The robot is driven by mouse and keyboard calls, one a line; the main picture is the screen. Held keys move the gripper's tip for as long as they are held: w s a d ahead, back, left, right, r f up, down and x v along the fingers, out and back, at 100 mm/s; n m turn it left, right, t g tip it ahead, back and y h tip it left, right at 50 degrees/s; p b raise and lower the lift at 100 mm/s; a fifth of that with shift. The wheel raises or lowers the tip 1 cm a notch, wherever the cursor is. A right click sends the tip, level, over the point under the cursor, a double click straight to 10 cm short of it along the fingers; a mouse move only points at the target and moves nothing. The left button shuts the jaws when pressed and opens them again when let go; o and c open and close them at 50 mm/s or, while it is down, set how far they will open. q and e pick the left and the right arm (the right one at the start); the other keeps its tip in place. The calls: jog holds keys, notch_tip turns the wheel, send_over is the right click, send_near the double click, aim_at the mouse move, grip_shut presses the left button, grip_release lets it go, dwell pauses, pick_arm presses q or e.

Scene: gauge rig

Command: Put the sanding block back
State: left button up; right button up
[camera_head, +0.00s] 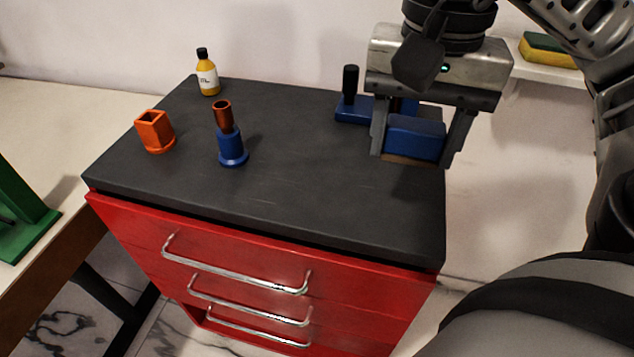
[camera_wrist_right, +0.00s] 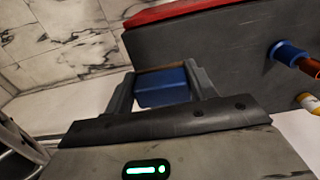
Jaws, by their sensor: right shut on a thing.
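The sanding block (camera_head: 415,138) is blue with a thin brown underside. My right gripper (camera_head: 413,152) is shut on it, one finger at each end, at the right edge of the dark cabinet top (camera_head: 300,180). In the right wrist view the block (camera_wrist_right: 163,88) sits between the fingers (camera_wrist_right: 160,72), seen against the pale floor beside the cabinet. I cannot tell exactly how high it is. A blue base with an upright black post (camera_head: 350,88) stands just left of the gripper, partly hidden by it. My left gripper is not in view.
An orange square cup (camera_head: 154,131), a blue stand holding a brown tube (camera_head: 232,150) and a yellow bottle (camera_head: 208,76) stand on the cabinet's left half. A yellow-green sponge (camera_head: 546,50) lies on a shelf at right. The top's front middle is clear.

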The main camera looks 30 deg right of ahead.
jog(key=w+a+f, duration=0.3)
jog(key=w, duration=0.3)
send_over(316, 192)
jog(key=s, duration=0.1)
notch_tip(316, 192, down, 5)
jog(key=shift+d+r, duration=0.1)
jog(key=shift+d, duration=0.05)
jog(key=shift+w, duration=0.15)
jog(key=f, duration=0.3)
jog(key=shift+w+a+f, duration=0.2)
jog(key=shift+w, duration=0.15)
jog(key=shift+f, duration=0.5)
